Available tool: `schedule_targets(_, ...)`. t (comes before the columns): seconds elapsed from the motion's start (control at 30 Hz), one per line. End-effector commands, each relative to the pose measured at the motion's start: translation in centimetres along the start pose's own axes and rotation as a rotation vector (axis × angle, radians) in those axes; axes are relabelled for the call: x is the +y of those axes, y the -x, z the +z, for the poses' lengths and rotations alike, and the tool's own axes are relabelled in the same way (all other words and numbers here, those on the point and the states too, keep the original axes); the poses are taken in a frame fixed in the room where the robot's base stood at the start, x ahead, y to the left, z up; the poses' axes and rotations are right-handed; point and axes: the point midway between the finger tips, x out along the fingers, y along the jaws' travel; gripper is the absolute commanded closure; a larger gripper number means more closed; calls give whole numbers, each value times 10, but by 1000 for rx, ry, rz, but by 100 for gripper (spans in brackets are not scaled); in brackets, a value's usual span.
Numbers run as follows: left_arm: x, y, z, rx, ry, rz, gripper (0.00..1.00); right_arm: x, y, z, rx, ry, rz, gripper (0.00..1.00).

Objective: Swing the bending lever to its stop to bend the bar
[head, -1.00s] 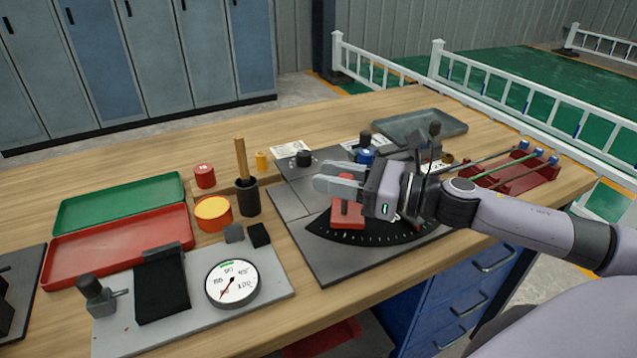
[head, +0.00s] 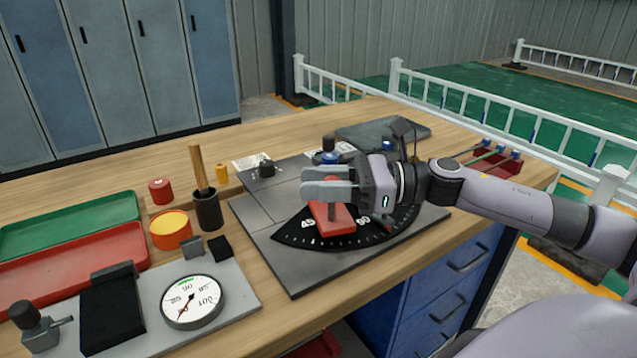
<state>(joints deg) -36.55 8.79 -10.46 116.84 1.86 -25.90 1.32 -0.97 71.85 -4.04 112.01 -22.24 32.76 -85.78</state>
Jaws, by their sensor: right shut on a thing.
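The bender's grey steel plate (head: 262,220) lies on the bench and carries a black fan-shaped angle scale (head: 300,238) with white marks. My right gripper (head: 318,185) comes in from the right and is shut on that post. The gripper and wrist hide the far part of the lever and much of the bending head. A blue-and-black knob (head: 329,150) shows just behind the gripper. I cannot make out the bar in the bender. My left gripper is out of view.
A dial gauge (head: 193,301) on a grey plate, a yellow-orange round tin (head: 171,230) and a black cup (head: 207,210) with a wooden handle stand left. A red rack (head: 500,160) with rods stands behind my right arm. The bench front edge is clear.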

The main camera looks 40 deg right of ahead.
Motion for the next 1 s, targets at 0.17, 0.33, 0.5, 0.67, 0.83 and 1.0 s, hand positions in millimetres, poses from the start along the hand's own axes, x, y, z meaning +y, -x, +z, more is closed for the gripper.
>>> schedule_targets(0.17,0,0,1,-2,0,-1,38,0,0,1,-1,-1,-1,46)
schedule_targets(0.33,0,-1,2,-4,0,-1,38,0,0,0,-1,0,-2,46)
schedule_targets(0.5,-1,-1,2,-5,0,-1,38,0,0,0,-1,0,-2,46)
schedule_targets(0.67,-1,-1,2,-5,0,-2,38,0,0,8,-1,3,-2,46)
schedule_targets(0.83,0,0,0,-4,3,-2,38,0,0,38,-1,8,-1,46)
schedule_targets(1.0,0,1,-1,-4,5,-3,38,0,0,82,-1,10,-1,46)
